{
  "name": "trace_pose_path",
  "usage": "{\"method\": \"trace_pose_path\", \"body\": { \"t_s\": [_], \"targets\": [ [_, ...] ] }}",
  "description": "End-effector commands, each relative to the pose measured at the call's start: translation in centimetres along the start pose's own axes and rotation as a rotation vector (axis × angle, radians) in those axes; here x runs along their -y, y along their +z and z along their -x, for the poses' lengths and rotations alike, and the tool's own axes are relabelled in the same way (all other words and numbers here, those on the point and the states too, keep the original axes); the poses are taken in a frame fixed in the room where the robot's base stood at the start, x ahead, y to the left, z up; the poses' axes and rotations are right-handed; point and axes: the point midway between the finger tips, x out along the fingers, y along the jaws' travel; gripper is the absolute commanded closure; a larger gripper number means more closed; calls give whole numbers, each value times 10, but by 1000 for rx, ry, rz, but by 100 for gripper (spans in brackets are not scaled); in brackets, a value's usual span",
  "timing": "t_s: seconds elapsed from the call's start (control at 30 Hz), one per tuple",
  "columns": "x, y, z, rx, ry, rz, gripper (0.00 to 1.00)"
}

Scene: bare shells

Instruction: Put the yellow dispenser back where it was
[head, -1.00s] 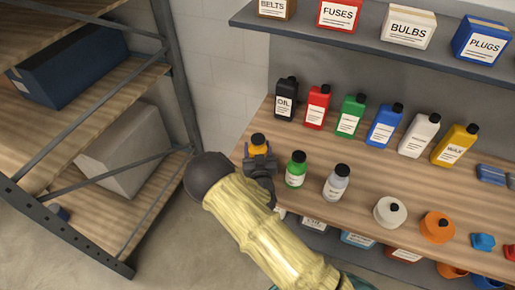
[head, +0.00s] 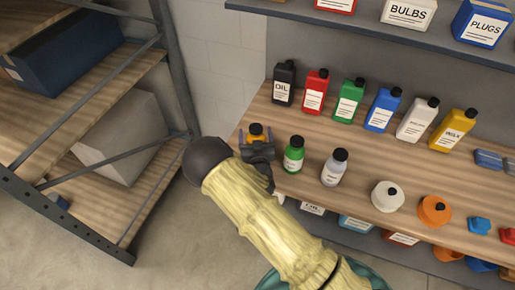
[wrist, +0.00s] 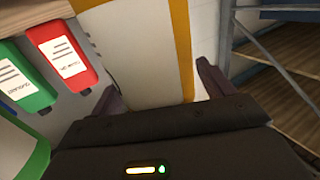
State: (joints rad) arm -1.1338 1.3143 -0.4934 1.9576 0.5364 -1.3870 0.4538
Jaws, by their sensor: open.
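The yellow dispenser (head: 256,138), with a black cap, is at the left end of the wooden shelf (head: 330,183) in the head view, left of a green bottle. Its lower part is hidden behind my gripper. My gripper (head: 256,134) is open, with one finger on each side of the dispenser. In the wrist view the dispenser's white label and yellow side (wrist: 182,50) fill the space between the spread fingers of my gripper (wrist: 160,90). Whether either finger touches it, I cannot tell.
The green bottle (head: 293,156) stands close right of my gripper, then a grey bottle (head: 333,168). Behind is a row of bottles, from black OIL (head: 284,84) to yellow WAX (head: 452,130). A metal rack (head: 170,60) stands at the left.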

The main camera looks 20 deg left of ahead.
Motion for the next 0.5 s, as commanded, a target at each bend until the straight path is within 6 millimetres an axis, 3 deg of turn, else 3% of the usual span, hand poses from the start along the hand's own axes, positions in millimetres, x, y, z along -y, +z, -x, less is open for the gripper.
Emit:
{"method": "trace_pose_path", "body": {
  "t_s": [0.13,0.5],
  "targets": [
    [0,-9,3,0,0,0,20],
    [0,-6,59,-1,0,-2,20]
  ]
}}
